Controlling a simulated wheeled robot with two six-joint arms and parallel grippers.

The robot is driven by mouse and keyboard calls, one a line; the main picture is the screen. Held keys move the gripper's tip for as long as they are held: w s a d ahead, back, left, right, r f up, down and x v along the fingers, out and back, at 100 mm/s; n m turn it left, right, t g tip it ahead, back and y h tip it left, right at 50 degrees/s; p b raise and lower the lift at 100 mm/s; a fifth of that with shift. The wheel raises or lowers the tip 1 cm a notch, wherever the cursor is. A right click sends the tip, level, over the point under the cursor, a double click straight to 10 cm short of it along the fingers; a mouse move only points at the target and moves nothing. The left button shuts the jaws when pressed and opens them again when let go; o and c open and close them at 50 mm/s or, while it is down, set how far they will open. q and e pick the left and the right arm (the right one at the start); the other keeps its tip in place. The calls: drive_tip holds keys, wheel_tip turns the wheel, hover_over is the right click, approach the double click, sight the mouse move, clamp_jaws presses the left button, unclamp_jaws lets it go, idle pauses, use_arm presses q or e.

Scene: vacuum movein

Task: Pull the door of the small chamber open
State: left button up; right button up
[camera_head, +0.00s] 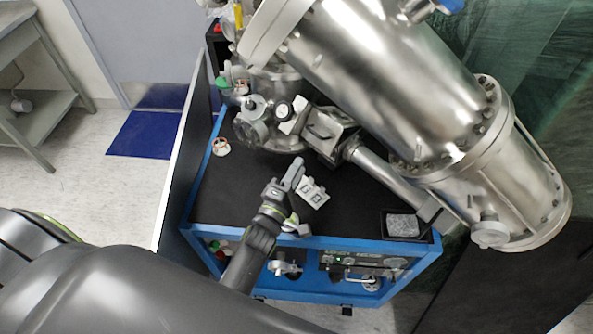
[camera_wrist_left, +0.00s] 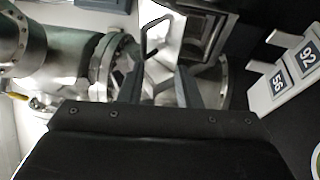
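The small metal chamber (camera_head: 330,133) sits below the big steel cylinder, at the end of a slanted tube. In the left wrist view its squared frame (camera_wrist_left: 212,38) is at the top, with a thin loop handle (camera_wrist_left: 157,34) to its left. I cannot tell how far the door stands from the frame. My left gripper (camera_head: 294,172) is just in front of and below the chamber in the head view. Its two fingers (camera_wrist_left: 161,88) are apart with nothing held between them, and the handle lies beyond their tips. My right gripper is not in view.
A pale holder with numbered labels (camera_head: 313,192) stands right beside my left gripper. A dark tray with a grey piece (camera_head: 402,225) lies at the right of the black cart top (camera_head: 222,190). The large steel cylinder (camera_head: 385,70) overhangs the cart. Free black surface lies left of the gripper.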

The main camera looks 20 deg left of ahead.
use_arm(q)
drive_tip(key=shift+c, duration=0.9)
drive_tip(key=shift+a+f+b, duration=0.15)
drive_tip(key=shift+a+b, duration=0.1)
drive_tip(key=shift+b, duration=0.1)
drive_tip(key=shift+c, duration=1.2)
drive_tip(key=a+n+y+b, duration=0.1)
drive_tip(key=a+n+b, duration=0.1)
drive_tip(key=w+a+f+n+b, duration=0.1)
drive_tip(key=a+n+b, duration=0.1)
drive_tip(key=b, duration=0.1)
drive_tip(key=a+f+n+y+b, duration=0.1)
drive_tip(key=a+n+b, duration=0.1)
drive_tip(key=b, duration=0.1)
drive_tip(key=shift+w+f+n+y, duration=0.1)
drive_tip(key=shift+w+n+y, duration=0.2)
drive_tip(key=shift+w, duration=0.05)
clamp_jaws()
drive_tip(key=n+h+b, duration=0.7)
drive_tip(key=h+b, duration=0.3)
drive_tip(key=b, duration=0.5)
approach(331, 131)
drive_tip(key=w, duration=0.2)
drive_tip(key=w+a+r, duration=0.1)
drive_tip(key=shift+w+a, duration=0.1)
drive_tip(key=shift+w, duration=0.1)
